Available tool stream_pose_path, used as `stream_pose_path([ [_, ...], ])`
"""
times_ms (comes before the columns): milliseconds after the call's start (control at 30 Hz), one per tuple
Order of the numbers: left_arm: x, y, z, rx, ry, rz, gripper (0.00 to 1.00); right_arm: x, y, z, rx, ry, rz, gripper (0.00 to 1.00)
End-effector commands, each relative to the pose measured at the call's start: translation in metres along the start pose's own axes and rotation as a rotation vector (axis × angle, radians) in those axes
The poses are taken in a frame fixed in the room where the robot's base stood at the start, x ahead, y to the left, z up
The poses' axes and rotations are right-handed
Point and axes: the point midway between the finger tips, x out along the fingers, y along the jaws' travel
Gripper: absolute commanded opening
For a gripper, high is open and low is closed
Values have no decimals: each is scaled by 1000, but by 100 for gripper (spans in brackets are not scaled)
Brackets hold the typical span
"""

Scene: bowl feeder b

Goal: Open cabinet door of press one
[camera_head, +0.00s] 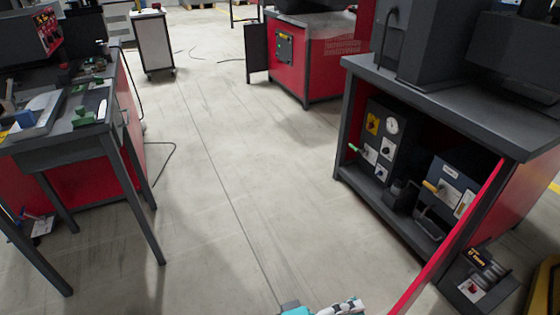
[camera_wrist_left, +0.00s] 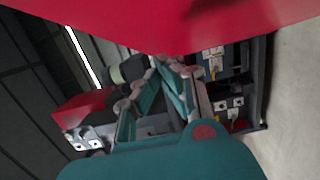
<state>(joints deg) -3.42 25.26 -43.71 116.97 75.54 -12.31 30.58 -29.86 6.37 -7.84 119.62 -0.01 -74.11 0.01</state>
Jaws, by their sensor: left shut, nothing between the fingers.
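The press cabinet (camera_head: 400,225) stands at the right in the head view. Its red door (camera_head: 450,238) is swung out from the front, seen nearly edge-on, and the inside is exposed. A control box with a gauge (camera_head: 388,140) and a second box with a yellow handle (camera_head: 450,190) show inside. My left gripper (camera_head: 345,306) is at the bottom edge, left of the door and only partly in view. In the left wrist view, my teal gripper (camera_wrist_left: 163,68) is shut and empty, close to a red panel (camera_wrist_left: 180,22); contact cannot be told. My right gripper is not in view.
A dark work table (camera_head: 75,135) with tools stands at the left. Another red cabinet (camera_head: 310,60) with an open dark door and a white cart (camera_head: 152,42) are farther back. A small box (camera_head: 478,285) is at the lower right. The floor (camera_head: 230,160) between is clear.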

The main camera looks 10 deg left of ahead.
Motion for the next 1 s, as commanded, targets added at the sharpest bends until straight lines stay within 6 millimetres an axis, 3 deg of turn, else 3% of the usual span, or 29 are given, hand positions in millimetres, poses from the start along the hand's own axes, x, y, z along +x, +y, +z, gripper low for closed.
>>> stream_pose_path([
  [367,-8,0,1,2,-4,1,0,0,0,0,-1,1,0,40],
  [1000,-91,-1,1,-5,3,-2,0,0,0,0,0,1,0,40],
])
